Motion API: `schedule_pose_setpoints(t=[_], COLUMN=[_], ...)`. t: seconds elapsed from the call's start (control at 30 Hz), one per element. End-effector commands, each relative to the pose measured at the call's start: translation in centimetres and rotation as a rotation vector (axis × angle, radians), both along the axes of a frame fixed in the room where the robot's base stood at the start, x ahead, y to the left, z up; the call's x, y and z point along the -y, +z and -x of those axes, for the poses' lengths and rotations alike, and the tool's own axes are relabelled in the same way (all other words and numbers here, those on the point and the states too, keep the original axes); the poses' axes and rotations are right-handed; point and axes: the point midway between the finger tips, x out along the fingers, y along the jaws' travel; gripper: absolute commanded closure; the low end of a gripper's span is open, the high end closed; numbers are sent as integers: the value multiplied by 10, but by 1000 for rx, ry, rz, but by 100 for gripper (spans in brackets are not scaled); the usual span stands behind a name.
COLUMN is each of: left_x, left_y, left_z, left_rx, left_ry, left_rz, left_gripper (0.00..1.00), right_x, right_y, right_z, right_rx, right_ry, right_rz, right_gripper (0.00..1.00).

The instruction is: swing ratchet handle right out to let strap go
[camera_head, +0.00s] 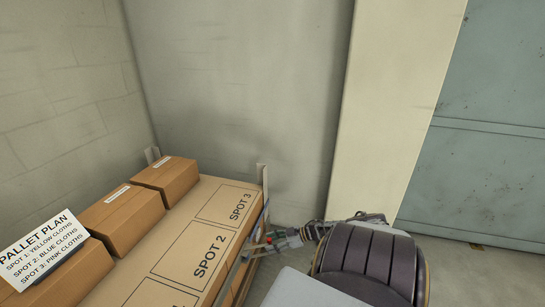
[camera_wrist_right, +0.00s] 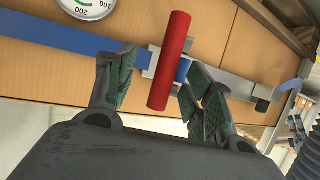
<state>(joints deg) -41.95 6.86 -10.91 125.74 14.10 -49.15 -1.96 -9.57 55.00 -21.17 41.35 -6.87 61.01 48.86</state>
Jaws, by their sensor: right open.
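The red ratchet handle (camera_wrist_right: 170,62) stands nearly upright, slightly tilted, in the right wrist view. It crosses a pale metal ratchet body (camera_wrist_right: 149,66) on the blue strap (camera_wrist_right: 70,42). My right gripper (camera_wrist_right: 160,70) is open, with one finger on each side of the handle. I cannot tell whether either finger touches it. In the head view my right gripper (camera_head: 266,244) is at the right side of the pallet load, where the ratchet is small and mostly hidden. My left gripper is not in view.
A large carton top (camera_head: 170,262) has marked spots. Smaller boxes (camera_head: 165,178) line its left side, with a pallet plan sign (camera_head: 42,250) in front. A metal post (camera_head: 262,185) stands at the far right corner. A round gauge (camera_wrist_right: 88,5) shows above the strap.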

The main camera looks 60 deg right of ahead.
Motion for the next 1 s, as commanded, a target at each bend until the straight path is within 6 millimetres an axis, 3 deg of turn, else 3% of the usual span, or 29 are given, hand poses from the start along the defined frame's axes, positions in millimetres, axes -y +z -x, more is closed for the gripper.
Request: schedule_pose_setpoints(t=[0.03,0.5,1.0], left_x=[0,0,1], left_y=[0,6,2], left_z=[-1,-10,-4], left_rx=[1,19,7], left_ry=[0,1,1], left_rz=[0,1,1], left_gripper=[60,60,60], right_x=[4,1,4], right_y=[6,6,8], right_z=[-9,-10,-6], right_rx=[15,17,17], right_ry=[-15,-14,-13], right_rz=[1,-2,-1], right_gripper=[65,66,72])
